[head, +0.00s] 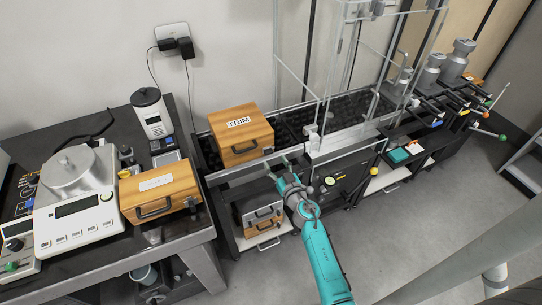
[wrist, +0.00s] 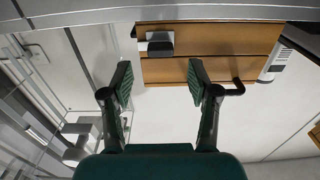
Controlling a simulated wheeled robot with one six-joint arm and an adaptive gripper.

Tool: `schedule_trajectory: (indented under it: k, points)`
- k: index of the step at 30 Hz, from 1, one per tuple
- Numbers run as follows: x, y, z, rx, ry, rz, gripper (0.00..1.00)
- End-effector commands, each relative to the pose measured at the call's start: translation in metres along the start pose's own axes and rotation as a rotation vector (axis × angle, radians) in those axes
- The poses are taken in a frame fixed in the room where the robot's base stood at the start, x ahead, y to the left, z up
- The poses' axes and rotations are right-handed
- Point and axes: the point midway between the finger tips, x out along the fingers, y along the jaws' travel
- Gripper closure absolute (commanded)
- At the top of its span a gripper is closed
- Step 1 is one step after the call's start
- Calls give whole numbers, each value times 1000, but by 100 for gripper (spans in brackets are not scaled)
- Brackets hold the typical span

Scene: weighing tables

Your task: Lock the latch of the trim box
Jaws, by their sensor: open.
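The trim box (head: 232,147), a wooden case labelled TRIM, sits on the dark bench behind a metal rail. Its front also shows in the wrist view (wrist: 205,68), with a dark latch with a pale top (wrist: 159,48) and part of a black handle (wrist: 237,87). I cannot tell whether the latch is locked. My gripper (head: 281,172) is just in front of the box, to its lower right in the head view. In the wrist view my gripper (wrist: 158,84) is open and empty; the latch appears between and beyond its fingertips, apart from them.
A second wooden case (head: 178,190) and a balance (head: 80,205) stand on the left table. A clear-panelled frame (head: 345,90) rises right of the box. A smaller case (head: 262,222) sits on a shelf below. The floor at right (head: 400,215) is mostly clear.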

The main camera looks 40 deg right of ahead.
Motion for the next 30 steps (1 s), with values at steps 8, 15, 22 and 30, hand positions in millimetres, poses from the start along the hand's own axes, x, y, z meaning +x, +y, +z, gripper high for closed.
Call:
schedule_trajectory:
  k: [8,15,22,30]
  points:
    - [37,0,0,2,0,0,40]
    - [47,0,0,1,-1,0,40]
    - [47,0,0,1,0,0,40]
    - [47,0,0,1,0,0,100]
